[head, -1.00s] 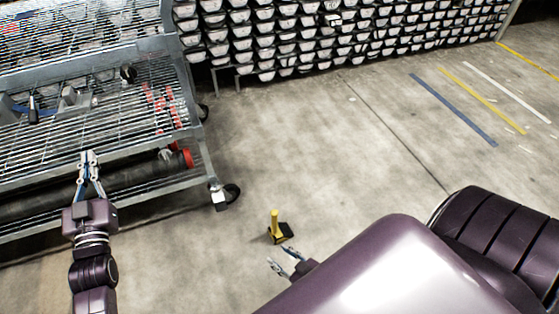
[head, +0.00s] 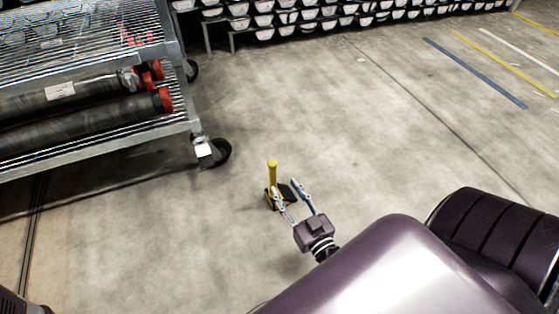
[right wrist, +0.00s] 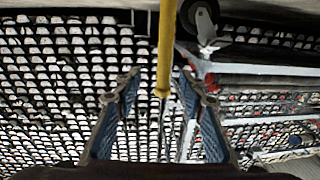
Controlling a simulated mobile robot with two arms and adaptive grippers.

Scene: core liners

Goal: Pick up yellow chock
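The yellow chock (head: 272,175) stands on the floor with its yellow post upright and a dark wedge base beside it. My right gripper (head: 285,187) is open at the chock, its fingers partly overlapping the base in the head view. In the right wrist view the yellow post (right wrist: 166,50) runs down from the top edge between the two spread fingers of the right gripper (right wrist: 159,73), with visible space on both sides. Whether a finger touches the chock cannot be told. My left gripper is out of view.
A wire rack cart (head: 100,145) with dark red-ended tubes stands at the left; its caster (head: 221,151) is near the chock. Stacked white-fronted trays (head: 290,20) line the back. The floor to the right is clear, with painted lines.

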